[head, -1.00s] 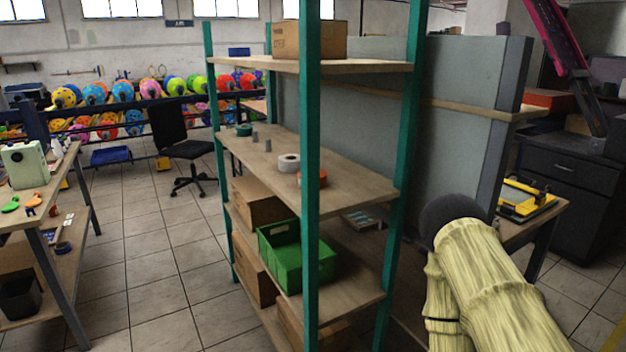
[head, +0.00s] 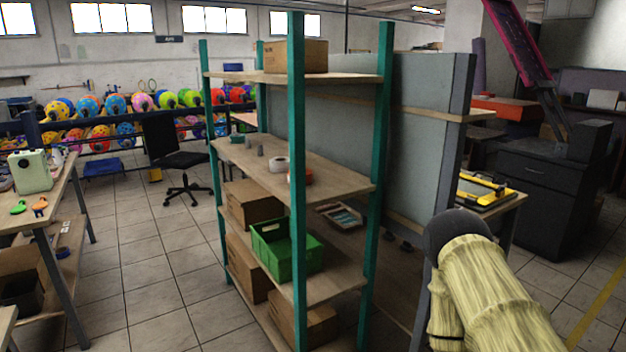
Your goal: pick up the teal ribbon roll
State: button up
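The teal ribbon roll (head: 237,139) looks small and dark green. It lies at the far left end of the upper-middle board (head: 335,180) of the shelf unit with teal posts. My arm shows at the lower right in a pale yellow cover with a dark rounded joint. It is well to the right of the shelf, far from the roll. My gripper itself does not show.
On the same board are small grey pieces (head: 254,146), a white roll (head: 279,164) and an orange-red roll (head: 307,177) partly behind a post. A green crate (head: 286,262) sits below. A workbench (head: 48,205) stands left, with clear tiled floor (head: 155,245) between.

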aim_at(233, 139)
jog(key=z, duration=1.75)
jog(key=i, duration=1.05)
jog(key=u, duration=2.35)
